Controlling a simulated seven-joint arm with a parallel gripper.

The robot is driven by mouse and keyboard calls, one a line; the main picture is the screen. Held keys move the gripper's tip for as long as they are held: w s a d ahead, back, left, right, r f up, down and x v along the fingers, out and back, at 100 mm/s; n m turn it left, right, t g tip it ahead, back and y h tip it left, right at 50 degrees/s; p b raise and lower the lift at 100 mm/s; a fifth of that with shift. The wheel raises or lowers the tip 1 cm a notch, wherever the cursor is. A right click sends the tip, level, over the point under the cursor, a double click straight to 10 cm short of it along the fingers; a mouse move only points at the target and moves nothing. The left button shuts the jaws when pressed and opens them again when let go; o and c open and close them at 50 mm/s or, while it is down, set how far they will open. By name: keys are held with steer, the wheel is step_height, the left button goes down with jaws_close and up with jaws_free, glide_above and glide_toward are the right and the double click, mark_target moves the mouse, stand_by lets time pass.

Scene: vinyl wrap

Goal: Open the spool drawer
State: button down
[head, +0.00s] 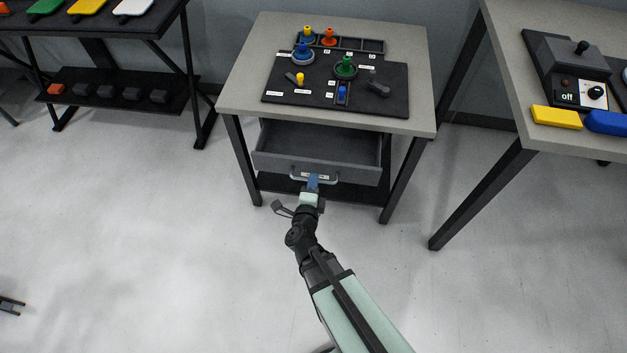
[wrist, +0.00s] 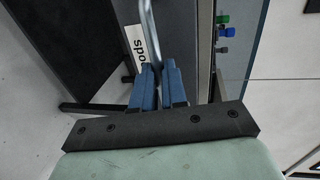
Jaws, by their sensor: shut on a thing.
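The spool drawer (head: 275,163) is a grey drawer under the middle table in the head view. It is pulled out toward me, and the part of its inside that I see looks empty. Its metal bar handle (head: 297,178) is on the front, and the handle also shows in the wrist view (wrist: 149,30). My gripper (head: 313,182) is at the middle of the drawer front. Its blue fingers (wrist: 158,72) are shut on the handle bar in the wrist view. A white label (wrist: 134,48) reading "spo" is beside the handle, partly cut off by the fingers.
The middle table (head: 245,90) bears a black board (head: 280,85) with coloured spools and a tray (head: 360,45). A right table (head: 520,75) holds a control box (head: 565,65) and yellow and blue blocks. A dark shelf (head: 120,80) stands left. The floor before the drawer is clear.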

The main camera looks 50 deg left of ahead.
steer(key=c, duration=1.2)
jaws_free()
